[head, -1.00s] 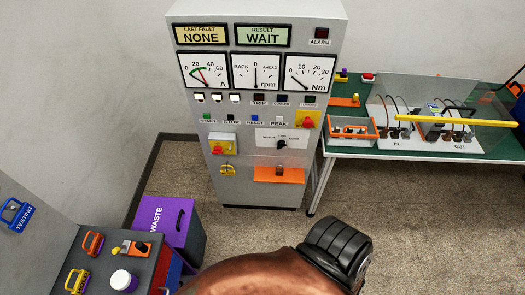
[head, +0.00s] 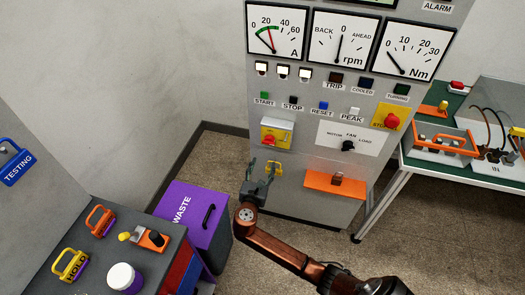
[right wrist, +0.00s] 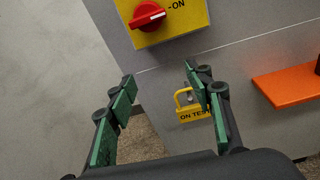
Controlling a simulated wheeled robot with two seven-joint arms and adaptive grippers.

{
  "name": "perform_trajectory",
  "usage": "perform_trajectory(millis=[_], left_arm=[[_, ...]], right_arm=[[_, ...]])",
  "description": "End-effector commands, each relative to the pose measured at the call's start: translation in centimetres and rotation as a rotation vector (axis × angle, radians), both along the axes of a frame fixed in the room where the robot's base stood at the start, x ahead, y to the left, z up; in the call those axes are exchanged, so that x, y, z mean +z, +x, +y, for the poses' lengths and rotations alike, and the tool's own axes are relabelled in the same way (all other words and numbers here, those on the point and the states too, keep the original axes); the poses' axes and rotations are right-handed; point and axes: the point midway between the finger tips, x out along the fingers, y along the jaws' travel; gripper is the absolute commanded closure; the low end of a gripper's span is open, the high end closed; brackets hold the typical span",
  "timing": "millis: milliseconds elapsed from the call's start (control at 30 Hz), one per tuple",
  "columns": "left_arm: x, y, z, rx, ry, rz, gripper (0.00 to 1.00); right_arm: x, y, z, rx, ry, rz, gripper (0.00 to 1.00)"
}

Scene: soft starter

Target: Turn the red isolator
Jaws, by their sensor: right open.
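The red isolator (head: 269,141) is a knob on a yellow plate (head: 286,133), low on the left of the grey cabinet front. In the right wrist view, the red isolator (right wrist: 147,16) is at the top, its white mark pointing right to "-ON" on the yellow plate (right wrist: 192,20). My right gripper (head: 261,164) is open and empty, below the isolator and apart from it. The right gripper's green-padded fingers (right wrist: 160,78) show below the knob in the wrist view. My left gripper is not in view.
A yellow padlock (right wrist: 190,104) marked "ON TEST" hangs below the isolator, close to the right finger in the picture. An orange shelf (head: 336,185) juts out to the right. A purple waste bin (head: 189,212) stands at the left, beside a dark bench top (head: 82,248) with padlocks.

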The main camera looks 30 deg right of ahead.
Motion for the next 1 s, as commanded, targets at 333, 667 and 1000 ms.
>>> perform_trajectory(millis=[333, 667, 1000], left_arm=[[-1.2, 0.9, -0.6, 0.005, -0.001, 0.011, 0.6], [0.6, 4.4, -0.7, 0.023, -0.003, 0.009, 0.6], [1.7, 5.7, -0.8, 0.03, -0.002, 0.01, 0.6]], right_arm=[[5.5, 0.1, -0.4, -0.047, -0.157, -0.026, 0.53], [5.2, 3.2, -4.0, -0.045, -0.154, -0.023, 0.53], [5.3, 4.4, -5.4, -0.045, -0.152, -0.023, 0.53]])
